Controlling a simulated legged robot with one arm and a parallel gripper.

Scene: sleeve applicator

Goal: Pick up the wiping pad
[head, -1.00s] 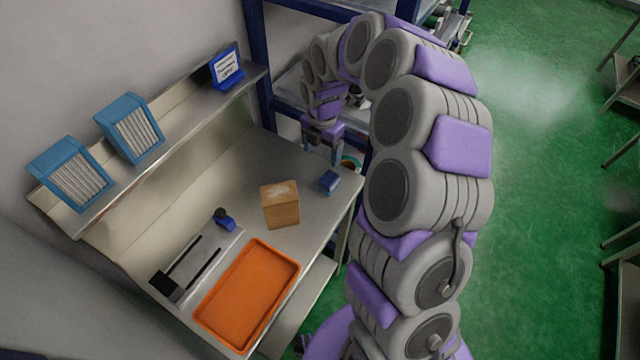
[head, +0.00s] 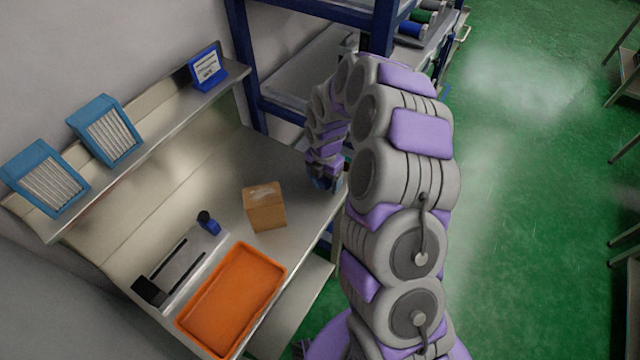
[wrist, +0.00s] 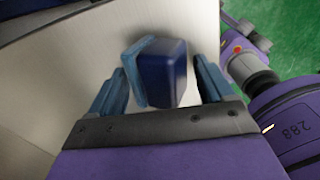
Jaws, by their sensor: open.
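The wiping pad (wrist: 163,73) shows in the wrist view as a dark blue block with a lighter blue layer on its left side. It sits on the pale bench top between the two blue fingers of my gripper (wrist: 162,82). The gripper is open, with a gap to the pad on each side. In the head view my gripper (head: 322,184) is low over the bench near its right edge. There the pad is mostly hidden by the gripper, and I cannot tell its outline.
A cardboard box (head: 265,208) stands left of my gripper on the bench (head: 215,180). An orange tray (head: 232,300) and a grey device with a blue knob (head: 182,265) lie nearer the front. A shelf (head: 150,140) with blue bins runs along the wall. Blue rack posts (head: 243,60) stand behind.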

